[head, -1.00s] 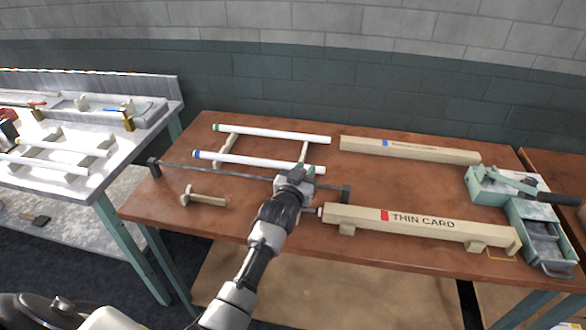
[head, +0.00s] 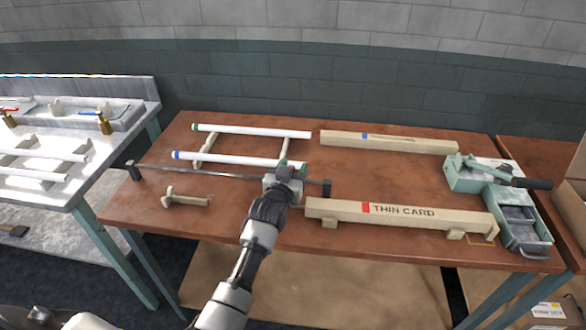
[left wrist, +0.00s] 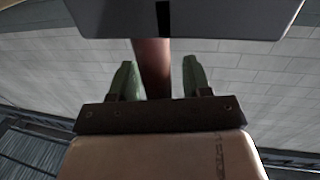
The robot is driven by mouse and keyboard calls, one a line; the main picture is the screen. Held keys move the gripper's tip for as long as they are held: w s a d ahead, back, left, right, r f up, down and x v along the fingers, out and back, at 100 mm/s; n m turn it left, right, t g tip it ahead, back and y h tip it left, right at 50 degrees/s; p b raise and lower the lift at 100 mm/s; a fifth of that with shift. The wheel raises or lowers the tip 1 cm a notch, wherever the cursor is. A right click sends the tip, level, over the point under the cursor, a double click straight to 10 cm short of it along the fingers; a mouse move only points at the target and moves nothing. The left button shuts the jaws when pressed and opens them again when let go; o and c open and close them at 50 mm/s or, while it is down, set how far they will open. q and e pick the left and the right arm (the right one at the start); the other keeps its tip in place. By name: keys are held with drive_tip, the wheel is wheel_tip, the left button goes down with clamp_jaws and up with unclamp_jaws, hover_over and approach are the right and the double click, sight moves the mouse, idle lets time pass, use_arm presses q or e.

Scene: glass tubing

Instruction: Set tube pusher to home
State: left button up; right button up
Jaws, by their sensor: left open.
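A pale wooden T-shaped piece (head: 186,199), which looks like the tube pusher, lies on the brown table (head: 240,215) at the left front. My left gripper (head: 290,170) is well to its right, by the right end of the nearer white tube (head: 230,159). In the left wrist view its two green fingers (left wrist: 161,80) stand apart. A brown strip shows between them; I cannot tell what it is. A yellow outline (head: 481,241) is marked on the table's right front, by the end of the THIN CARD beam (head: 455,220). My right gripper is out of view.
A dark bar (head: 220,172) runs along the table between two end blocks. A farther white tube (head: 250,131) and another wooden beam (head: 345,139) lie behind. A green tool with a tray (head: 515,213) stands at the right. A white-topped bench (head: 75,190) is at the left.

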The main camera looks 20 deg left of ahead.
use_arm(q)
drive_tip(key=s+b, duration=0.1)
drive_tip(key=s, duration=0.9)
drive_tip(key=shift+s+d, duration=0.2)
drive_tip(key=shift+s, duration=0.2)
